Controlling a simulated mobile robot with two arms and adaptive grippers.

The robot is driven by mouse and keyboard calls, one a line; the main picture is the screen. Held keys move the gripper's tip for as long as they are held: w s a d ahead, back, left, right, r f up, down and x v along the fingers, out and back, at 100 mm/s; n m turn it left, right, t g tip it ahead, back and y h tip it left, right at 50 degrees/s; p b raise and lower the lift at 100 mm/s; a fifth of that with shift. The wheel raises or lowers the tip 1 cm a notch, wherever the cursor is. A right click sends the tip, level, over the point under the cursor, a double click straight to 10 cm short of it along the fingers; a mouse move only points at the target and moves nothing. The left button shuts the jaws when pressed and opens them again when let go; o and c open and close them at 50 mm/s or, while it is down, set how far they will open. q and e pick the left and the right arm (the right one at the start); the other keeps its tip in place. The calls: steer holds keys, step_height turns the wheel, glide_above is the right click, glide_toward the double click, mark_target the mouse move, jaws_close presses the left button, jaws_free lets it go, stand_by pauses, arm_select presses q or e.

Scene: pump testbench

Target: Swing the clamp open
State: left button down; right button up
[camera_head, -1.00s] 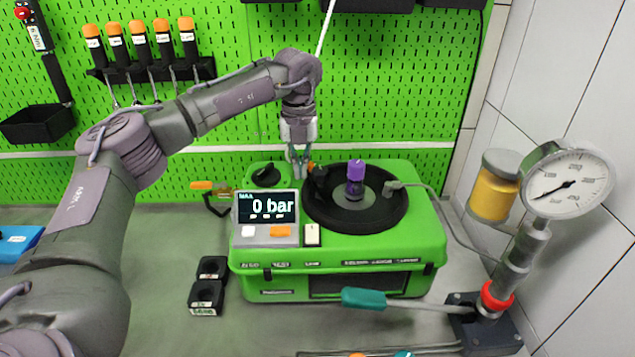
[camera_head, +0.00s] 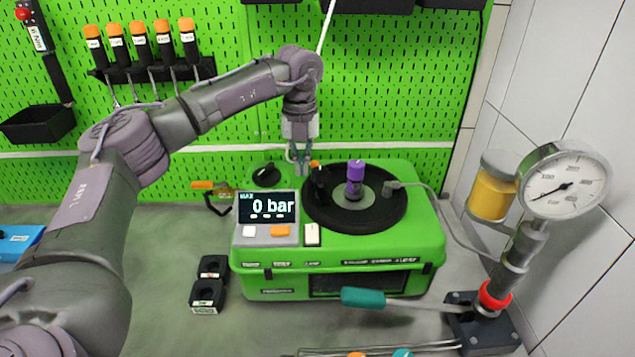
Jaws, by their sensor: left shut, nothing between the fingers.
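The green test bench (camera_head: 340,266) stands on the worktop with a black round plate (camera_head: 388,215) on top. A purple-capped cylinder (camera_head: 355,180) stands upright on the plate. My left gripper (camera_head: 302,171) points down just left of and behind the clamp. Its fingers are close together with nothing held. I cannot tell whether they touch the clamp. My right gripper does not show.
A pressure gauge (camera_head: 566,186) and a pump with a teal-handled lever (camera_head: 363,298) stand at the right. A hose runs from them to the bench. Two black blocks (camera_head: 207,294) lie left of the bench. Screwdrivers hang on the green pegboard behind.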

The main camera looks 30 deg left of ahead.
arm_select(q)
steer(key=shift+s+r, duration=0.15)
steer(key=shift+r, duration=0.2)
step_height(320, 180, up, 8)
steer(key=p, duration=0.6)
steer(key=shift+f, duration=0.15)
